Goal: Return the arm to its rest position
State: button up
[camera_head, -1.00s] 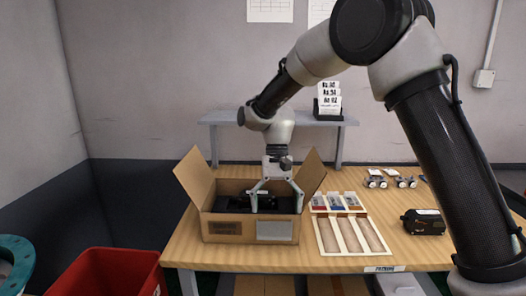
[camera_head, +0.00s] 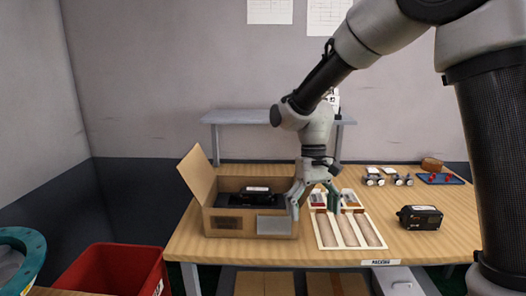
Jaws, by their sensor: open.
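My gripper (camera_head: 314,208) hangs at the right edge of an open cardboard box (camera_head: 236,224), between the box and a light tray with compartments (camera_head: 325,236). Its fingers are spread and hold nothing. My arm reaches in from the upper right and covers part of the shelf and the tray. A black device with a white label (camera_head: 256,190) lies inside the box in a dark insert. The box's left flap stands up; its right side is partly hidden by my gripper.
Another black device (camera_head: 420,217) sits on the wooden table (camera_head: 460,222) at the right. Small metal parts (camera_head: 374,179) and a blue tray (camera_head: 440,179) lie at the back right. A grey shelf (camera_head: 240,117) stands behind. A red bin (camera_head: 108,270) is at lower left.

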jog(key=s+d+r+m+t, duration=0.1)
jog(key=s+d+r+t, duration=0.1)
jog(key=s+d+r, duration=0.2)
jog(key=s+d+r+m+t, duration=0.1)
jog(key=s+d+r+t, duration=0.2)
jog(key=s+d, duration=0.4)
jog(key=s+d+r+m+t, duration=0.1)
jog(key=s+d+r, duration=0.4)
jog(key=d, duration=0.7)
jog(key=shift+s+d+r+t, duration=0.25)
jog(key=shift+s+t, duration=0.25)
jog(key=shift+t, duration=0.2)
